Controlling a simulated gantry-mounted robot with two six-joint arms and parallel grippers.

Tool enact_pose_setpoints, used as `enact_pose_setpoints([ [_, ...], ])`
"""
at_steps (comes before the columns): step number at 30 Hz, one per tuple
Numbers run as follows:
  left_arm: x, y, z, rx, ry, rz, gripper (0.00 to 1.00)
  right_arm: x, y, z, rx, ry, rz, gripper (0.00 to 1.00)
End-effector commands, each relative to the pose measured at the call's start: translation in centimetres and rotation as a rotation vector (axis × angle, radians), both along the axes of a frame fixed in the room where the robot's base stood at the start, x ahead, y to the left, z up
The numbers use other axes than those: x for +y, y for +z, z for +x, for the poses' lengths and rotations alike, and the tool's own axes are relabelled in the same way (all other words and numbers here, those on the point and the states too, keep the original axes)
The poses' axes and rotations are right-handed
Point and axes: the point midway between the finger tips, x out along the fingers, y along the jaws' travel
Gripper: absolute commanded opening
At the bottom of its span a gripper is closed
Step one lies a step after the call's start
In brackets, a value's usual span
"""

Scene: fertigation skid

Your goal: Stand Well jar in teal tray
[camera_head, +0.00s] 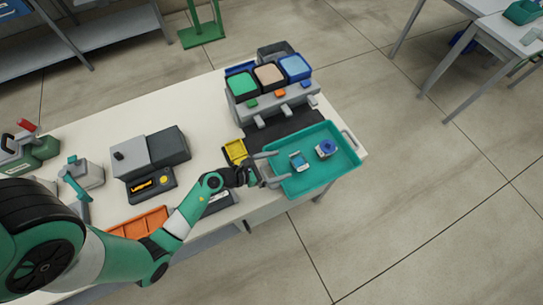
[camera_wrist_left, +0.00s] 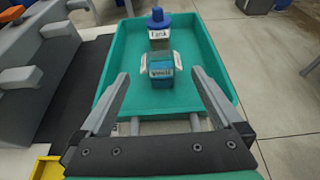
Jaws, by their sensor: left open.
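The teal tray (camera_head: 345,175) lies at the right end of the bench; its rim (camera_wrist_left: 222,72) fills the middle of the left wrist view. Two jars are inside it. The farther jar has a blue lid (camera_head: 326,147), stands upright and reads "Tank" in the left wrist view (camera_wrist_left: 159,33). The nearer jar (camera_head: 299,161) has a teal top and pale side pieces; its label (camera_wrist_left: 162,72) is too small to read surely, so I cannot confirm it is the Well jar. My left gripper (camera_head: 271,168) is open and empty at the tray's near-left edge, its fingers pointing toward the nearer jar, apart from it.
A grey rack with green, tan and blue bins (camera_head: 269,76) stands behind the tray, with a dark mat (camera_head: 283,127) before it. A small yellow tray (camera_head: 235,151) is left of my gripper. A grey machine (camera_head: 148,155) and an orange tray (camera_head: 139,222) lie farther left.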

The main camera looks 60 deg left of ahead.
Motion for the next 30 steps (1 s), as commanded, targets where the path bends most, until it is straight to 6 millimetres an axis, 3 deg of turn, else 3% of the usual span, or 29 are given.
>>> enact_pose_setpoints([
  [6, 0.2, 1.1, -2.5, 0.0, 0.002, 0.0, 1.0, 0.0, 0.7, 0.0, 0.0, 0.0, 0.0, 0.5],
  [17, 0.2, 1.1, -2.6, -0.001, 0.0, 0.001, 1.0, 0.0, 0.6, 0.0, 0.0, 0.0, 0.0, 0.5],
  [20, 0.4, 1.9, -2.1, -0.026, 0.007, -0.008, 1.0, 0.0, 0.6, 0.0, 0.0, 0.0, 0.0, 0.5],
  [23, 1.2, 5.8, 0.2, -0.141, 0.042, -0.054, 1.0, 0.0, 0.6, 0.0, 0.0, 0.0, 0.0, 0.5],
  [25, 2.1, 11.1, 2.7, -0.293, 0.08, -0.132, 1.0, 0.0, 0.6, 0.0, 0.0, 0.0, 0.0, 0.5],
  [26, 2.4, 14.0, 3.7, -0.374, 0.097, -0.183, 1.0, 0.0, 0.6, 0.0, 0.0, 0.0, 0.0, 0.5],
  [29, 3.4, 25.5, 6.2, -0.682, 0.125, -0.438, 1.0, 0.0, 0.6, 0.0, 0.0, 0.0, 0.0, 0.5],
  [30, 3.7, 30.3, 6.5, -0.806, 0.119, -0.577, 1.0, 0.0, 0.6, 0.0, 0.0, 0.0, 0.0, 0.5],
])
